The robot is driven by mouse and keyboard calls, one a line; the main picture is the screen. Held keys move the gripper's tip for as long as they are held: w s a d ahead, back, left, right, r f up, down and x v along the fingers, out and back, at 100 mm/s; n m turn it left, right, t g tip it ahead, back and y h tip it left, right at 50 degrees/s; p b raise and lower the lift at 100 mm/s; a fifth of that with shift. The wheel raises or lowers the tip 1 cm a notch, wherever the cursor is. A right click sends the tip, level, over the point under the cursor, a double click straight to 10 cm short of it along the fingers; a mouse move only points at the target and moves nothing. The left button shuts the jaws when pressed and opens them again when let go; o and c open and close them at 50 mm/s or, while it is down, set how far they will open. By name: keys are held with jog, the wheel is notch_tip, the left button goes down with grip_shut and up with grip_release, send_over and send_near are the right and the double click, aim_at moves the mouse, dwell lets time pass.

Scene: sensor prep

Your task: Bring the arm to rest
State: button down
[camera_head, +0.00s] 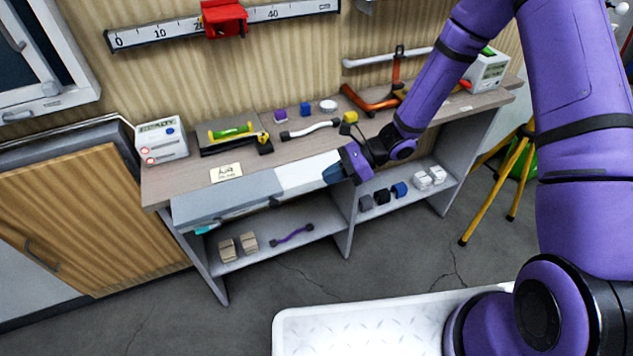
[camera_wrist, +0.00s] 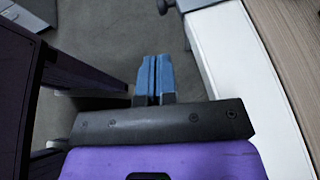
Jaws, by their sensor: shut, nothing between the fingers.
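My purple arm reaches from the right side of the head view over to the front of the workbench (camera_head: 190,185). My gripper (camera_head: 331,174) has blue fingertips and is in front of the bench's front edge, near the white drawer front (camera_head: 307,171). In the wrist view my gripper (camera_wrist: 153,72) has its two blue fingers side by side, shut and empty, with grey floor beyond them. The white drawer front (camera_wrist: 245,70) runs along the right of the wrist view, apart from the fingers. Whether any part of my gripper touches the bench is hidden in the head view.
The benchtop holds a meter (camera_head: 161,143), a yellow-green level (camera_head: 231,131), an orange stand (camera_head: 372,101) and small coloured blocks. The shelf below holds beige blocks (camera_head: 238,246) and a purple cable (camera_head: 291,235). A yellow tripod (camera_head: 493,187) stands at right.

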jog(key=s+d+r+n+h, duration=0.2)
jog(key=d+r+n, duration=0.15)
jog(key=r, duration=0.45)
jog(key=s+d+r+n+h, duration=0.2)
jog(key=s+d+r+n, duration=0.15)
jog(key=r, duration=0.45)
jog(key=s+d+r+n+h, duration=0.1)
jog(key=d+r+n+h, duration=0.2)
jog(key=r, duration=0.5)
jog(key=s+d+r+n+t+h, duration=0.2)
jog(key=s+d+r+n+t, duration=0.1)
jog(key=s+d+r, duration=0.2)
jog(key=s+d+r+n+t+h, duration=0.3)
jog(key=s+d+r, duration=0.3)
jog(key=s+r, duration=0.3)
jog(key=shift+s+d+r+t, duration=0.3)
jog(key=shift+s+t, duration=0.2)
jog(key=shift+s, duration=0.9)
